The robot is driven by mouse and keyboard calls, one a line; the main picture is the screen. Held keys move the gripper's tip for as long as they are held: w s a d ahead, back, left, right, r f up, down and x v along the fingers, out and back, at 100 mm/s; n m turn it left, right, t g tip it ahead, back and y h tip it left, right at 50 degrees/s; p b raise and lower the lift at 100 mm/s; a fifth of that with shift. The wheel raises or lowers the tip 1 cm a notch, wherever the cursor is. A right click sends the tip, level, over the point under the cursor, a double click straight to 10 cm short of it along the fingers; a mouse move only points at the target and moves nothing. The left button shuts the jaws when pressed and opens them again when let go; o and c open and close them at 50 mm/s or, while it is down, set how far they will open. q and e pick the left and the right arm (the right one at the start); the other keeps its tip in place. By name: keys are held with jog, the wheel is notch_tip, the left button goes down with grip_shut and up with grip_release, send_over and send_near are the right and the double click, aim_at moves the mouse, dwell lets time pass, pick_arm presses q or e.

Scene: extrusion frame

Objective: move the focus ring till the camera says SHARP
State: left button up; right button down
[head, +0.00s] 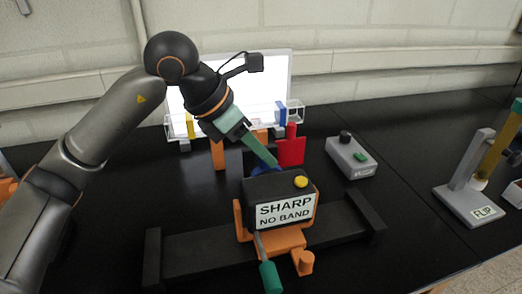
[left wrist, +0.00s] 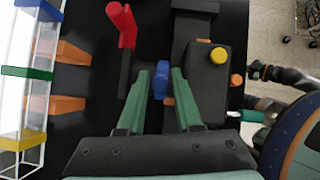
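The black camera box (head: 262,186) sits on an orange mount (head: 283,240). Its white label (head: 286,210) reads SHARP on the upper line and NO BAND below. A blue part (left wrist: 161,80), which looks like the focus ring's tab, lies between the fingers of my left gripper (left wrist: 161,88), with narrow gaps visible on both sides. In the head view the left gripper (head: 272,163) reaches down behind the box, and the blue part (head: 262,170) is mostly hidden.
A yellow button (head: 301,182) tops the box. A red flag (head: 291,150) stands close behind the box. A lit white panel (head: 270,85) is at the back. A grey switch box (head: 349,157) and the FLIP stand (head: 470,205) are to the right. A green-handled lever (head: 270,277) is in front.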

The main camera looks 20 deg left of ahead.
pick_arm(q)
jog(key=v, duration=1.2)
jog(key=shift+r, duration=0.2)
jog(key=shift+s+a, duration=0.1)
